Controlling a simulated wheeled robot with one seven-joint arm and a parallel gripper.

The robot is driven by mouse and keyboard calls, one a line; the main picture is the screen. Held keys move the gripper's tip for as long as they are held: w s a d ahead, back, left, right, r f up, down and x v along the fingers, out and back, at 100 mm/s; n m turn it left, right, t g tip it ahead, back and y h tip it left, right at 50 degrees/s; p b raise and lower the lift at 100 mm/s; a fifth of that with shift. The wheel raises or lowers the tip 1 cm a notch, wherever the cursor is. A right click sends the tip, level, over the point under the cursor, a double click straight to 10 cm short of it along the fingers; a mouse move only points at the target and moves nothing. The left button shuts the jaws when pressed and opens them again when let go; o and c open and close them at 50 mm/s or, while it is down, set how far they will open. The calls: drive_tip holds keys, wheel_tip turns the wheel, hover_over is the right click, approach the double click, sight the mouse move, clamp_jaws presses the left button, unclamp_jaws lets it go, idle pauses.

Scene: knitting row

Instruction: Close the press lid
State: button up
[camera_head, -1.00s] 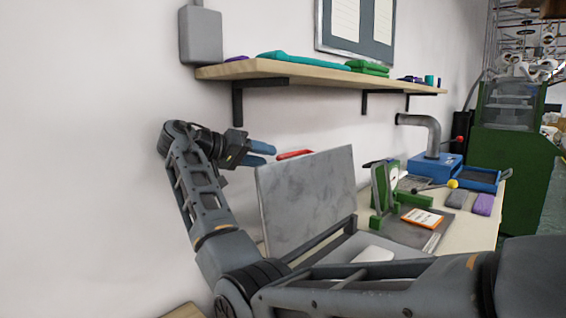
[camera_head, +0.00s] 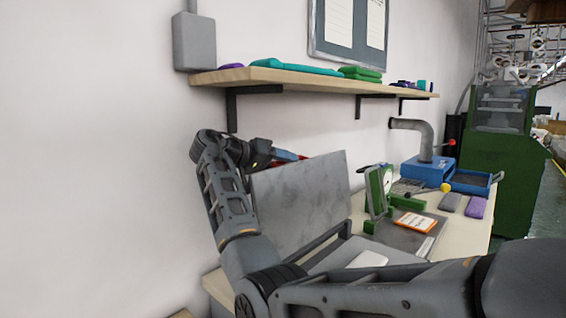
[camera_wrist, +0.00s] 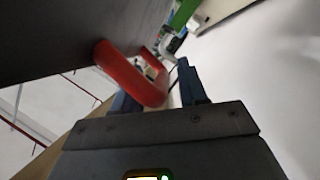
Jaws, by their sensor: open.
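The press lid (camera_head: 300,200) is a grey plate standing upright, raised over the press base (camera_head: 335,255) at the near end of the table. A red handle (camera_head: 300,157) sits at the lid's far upper edge. My gripper (camera_head: 282,155) is open, behind the lid's top edge and close to the handle. In the wrist view the red handle (camera_wrist: 130,75) runs between the blue fingers, overlapping the left one. Whether it touches them I cannot tell. The lid's dark face (camera_wrist: 60,35) fills the upper left there. My arm hides part of the press base.
A wooden shelf (camera_head: 300,77) on brackets runs along the wall above. The wall lies close beyond the gripper.

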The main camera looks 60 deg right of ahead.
clamp_jaws()
idle(0.3)
idle(0.3)
